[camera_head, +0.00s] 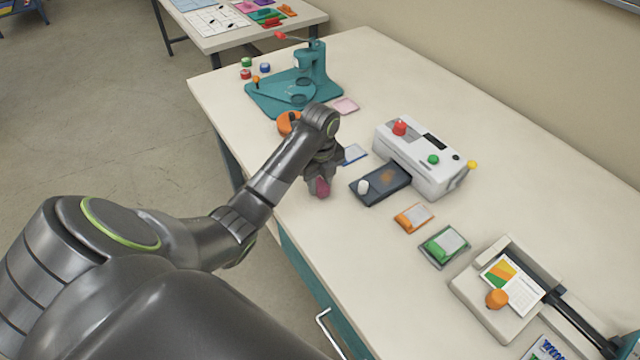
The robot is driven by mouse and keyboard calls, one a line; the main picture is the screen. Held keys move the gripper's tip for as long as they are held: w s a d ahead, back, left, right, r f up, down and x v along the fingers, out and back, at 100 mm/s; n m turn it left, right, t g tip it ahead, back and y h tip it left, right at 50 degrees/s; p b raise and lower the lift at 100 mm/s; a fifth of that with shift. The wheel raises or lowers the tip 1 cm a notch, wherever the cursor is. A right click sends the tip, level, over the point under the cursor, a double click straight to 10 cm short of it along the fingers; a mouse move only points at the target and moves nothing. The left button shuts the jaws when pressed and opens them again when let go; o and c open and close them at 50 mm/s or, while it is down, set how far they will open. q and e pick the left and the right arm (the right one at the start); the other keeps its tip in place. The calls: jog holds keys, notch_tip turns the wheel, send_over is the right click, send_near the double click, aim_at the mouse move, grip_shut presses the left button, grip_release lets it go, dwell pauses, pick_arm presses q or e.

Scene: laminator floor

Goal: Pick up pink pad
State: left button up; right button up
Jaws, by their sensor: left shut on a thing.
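My left gripper (321,184) points down over the near-left edge of the white table. It is shut on a small dark pink piece, which I take to be the pink pad (322,188). Only its lower part shows; the fingers hide the rest. I cannot tell whether it touches the table. A flat pale pink piece (344,106) lies farther back, beside the teal press. My right gripper is not in view.
A teal lever press (316,70) stands at the back. The white laminator (425,155) with a dark tray (380,184) is right of my gripper. Orange (413,217) and green (445,246) pieces and a trimmer (500,305) lie nearer.

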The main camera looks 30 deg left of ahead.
aim_at(320, 184)
pick_arm(q)
jog(key=shift+r, duration=0.35)
notch_tip(320, 184, up, 3)
jog(key=shift+f+p, duration=0.2)
jog(key=shift+p, duration=0.1)
notch_tip(320, 184, up, 6)
jog(key=p, duration=0.6)
jog(key=shift+r, duration=0.25)
